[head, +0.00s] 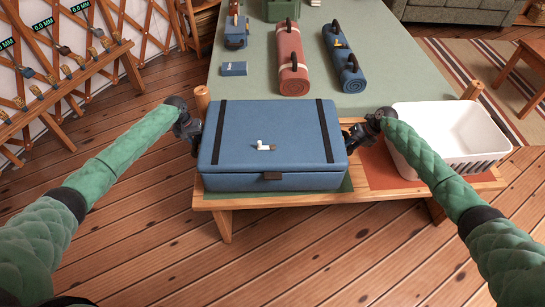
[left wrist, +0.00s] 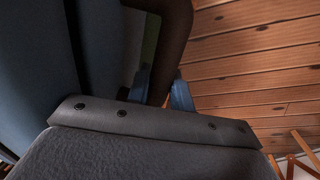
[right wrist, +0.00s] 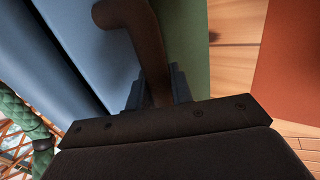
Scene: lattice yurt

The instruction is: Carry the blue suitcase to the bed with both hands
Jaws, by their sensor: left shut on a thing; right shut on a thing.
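The blue suitcase (head: 270,130) has two dark straps, a brown front clasp and small white items on its lid. It is level, on or just above a green mat (head: 347,184) on the wooden bench (head: 270,200) at the bed's foot; I cannot tell whether it touches. My left gripper (head: 192,130) is shut on its left side handle, brown in the left wrist view (left wrist: 172,35). My right gripper (head: 358,134) is shut on the right side handle, also brown in the right wrist view (right wrist: 146,40). The bed (head: 255,85) has a green cover, directly behind the suitcase.
A white basket (head: 450,130) stands on the bench's right end, near a red mat (head: 385,165). On the bed lie a red roll (head: 291,60), a blue roll (head: 343,60), a blue book (head: 233,69) and bags. The near part of the bed is clear. Wooden posts flank the bench.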

